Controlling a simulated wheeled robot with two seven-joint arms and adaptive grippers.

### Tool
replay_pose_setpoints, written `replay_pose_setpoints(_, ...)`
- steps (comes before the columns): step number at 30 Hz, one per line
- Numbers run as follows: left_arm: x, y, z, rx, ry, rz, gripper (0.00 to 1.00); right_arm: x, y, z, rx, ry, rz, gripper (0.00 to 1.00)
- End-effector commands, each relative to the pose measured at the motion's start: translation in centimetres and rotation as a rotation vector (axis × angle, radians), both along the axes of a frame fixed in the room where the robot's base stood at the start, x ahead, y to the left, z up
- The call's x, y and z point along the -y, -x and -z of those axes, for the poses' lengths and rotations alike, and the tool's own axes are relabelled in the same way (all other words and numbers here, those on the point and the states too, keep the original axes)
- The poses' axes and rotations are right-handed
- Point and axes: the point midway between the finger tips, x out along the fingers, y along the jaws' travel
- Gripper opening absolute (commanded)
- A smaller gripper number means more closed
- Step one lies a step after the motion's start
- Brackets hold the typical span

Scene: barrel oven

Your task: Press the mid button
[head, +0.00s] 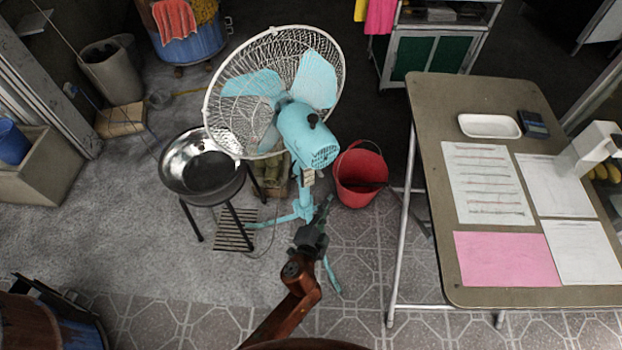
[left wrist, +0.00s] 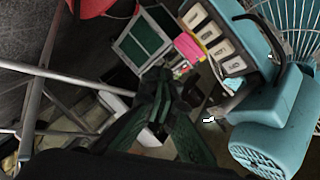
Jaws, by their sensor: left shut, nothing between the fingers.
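A light-blue standing fan (head: 307,130) with a white wire cage stands left of the table. Its small pale button panel (head: 308,177) shows on the post below the motor. In the left wrist view, several cream buttons with dark marks sit in a slanted row on the light-blue fan housing (left wrist: 248,50); a middle one (left wrist: 222,48) is in plain sight. My left gripper (head: 325,205) is shut and empty, just below and right of the panel. In the left wrist view its dark green fingers (left wrist: 160,85) are together, apart from the buttons. My right gripper is not in view.
A red bucket (head: 361,175) stands right of the fan post. A metal bowl on a black stand (head: 203,165) is at the left. A table (head: 425,90) with papers and a white tray (head: 489,126) is at the right.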

Motion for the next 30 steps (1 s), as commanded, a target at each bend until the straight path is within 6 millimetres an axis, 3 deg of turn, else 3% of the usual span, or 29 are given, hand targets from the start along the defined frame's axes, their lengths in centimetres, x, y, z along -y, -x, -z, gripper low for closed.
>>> replay_pose_setpoints(15,-3.2,-5.8,-0.1,0.001,-0.001,0.000,0.00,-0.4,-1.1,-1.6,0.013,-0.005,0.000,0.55)
replay_pose_setpoints(30,-3.9,-7.0,-0.1,0.001,0.000,-0.001,0.00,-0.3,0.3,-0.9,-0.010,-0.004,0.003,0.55)
